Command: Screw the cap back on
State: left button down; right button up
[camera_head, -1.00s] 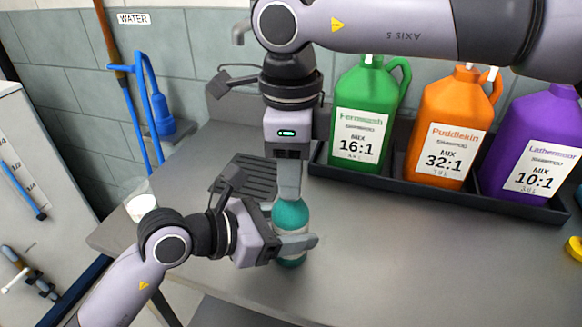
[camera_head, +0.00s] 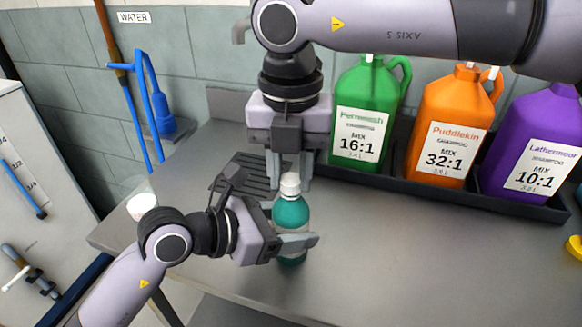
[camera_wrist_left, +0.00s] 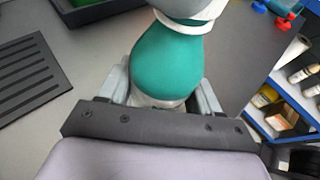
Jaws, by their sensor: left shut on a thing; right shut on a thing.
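The teal bottle (camera_head: 291,213) stands upright over the grey counter (camera_head: 400,255). My left gripper (camera_head: 296,243) is shut around its lower body from the left. The white cap (camera_head: 290,184) is at the top of the bottle's neck; I cannot tell how far it is threaded. My right gripper (camera_head: 289,178) points down from above, with its fingers on either side of the cap, shut on it. In the left wrist view the bottle (camera_wrist_left: 165,65) sits between the left fingers, and its top is partly cut off by the frame.
Green (camera_head: 362,115), orange (camera_head: 447,125) and purple (camera_head: 535,145) shampoo jugs stand in a black tray (camera_head: 430,190) at the back right. A dark slatted drain mat (camera_head: 240,178) lies behind the bottle.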

jog(key=m, duration=0.6)
jog(key=shift+m, duration=0.3)
jog(key=m, duration=1.1)
jog(key=shift+a, duration=0.1)
jog(key=m, duration=0.4)
jog(key=shift+s+a+f, duration=0.1)
jog(key=shift+s+f, duration=0.15)
jog(key=shift+s, duration=0.05)
jog(key=shift+m, duration=0.9)
jog(key=shift+w+r+m, duration=0.1)
jog(key=shift+w+m, duration=0.15)
jog(key=shift+m, duration=0.15)
jog(key=o, duration=1)
jog(key=shift+w, duration=0.1)
